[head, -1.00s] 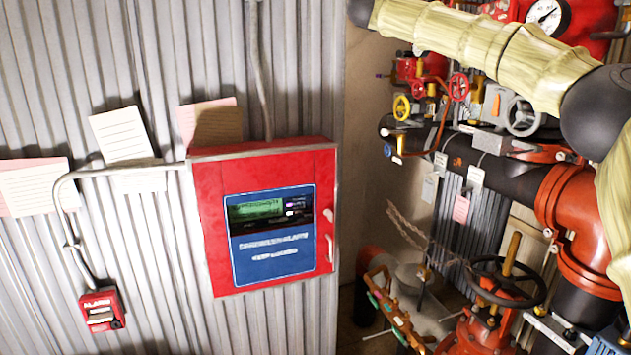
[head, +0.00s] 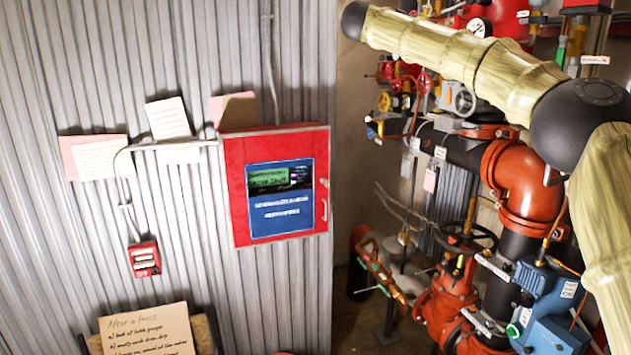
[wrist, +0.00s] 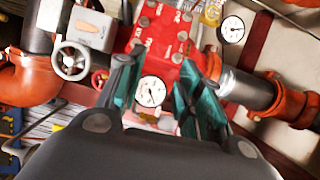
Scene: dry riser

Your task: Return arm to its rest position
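My arm (head: 520,80) crosses the upper right of the head view, bent at a dark elbow joint. My gripper is outside the head view. In the wrist view my gripper (wrist: 155,98) shows two teal-padded fingers spread apart with nothing held between them. Behind the fingers are a red panel (wrist: 163,35) and a white round gauge (wrist: 150,91). I cannot tell how far the fingertips are from them.
A red alarm cabinet (head: 235,185) and a small alarm box (head: 144,259) are on the corrugated wall. Orange and black pipes (head: 525,185), a black handwheel (head: 466,237) and a blue unit (head: 548,310) crowd the right, behind my arm. A handwritten board (head: 148,331) is low left.

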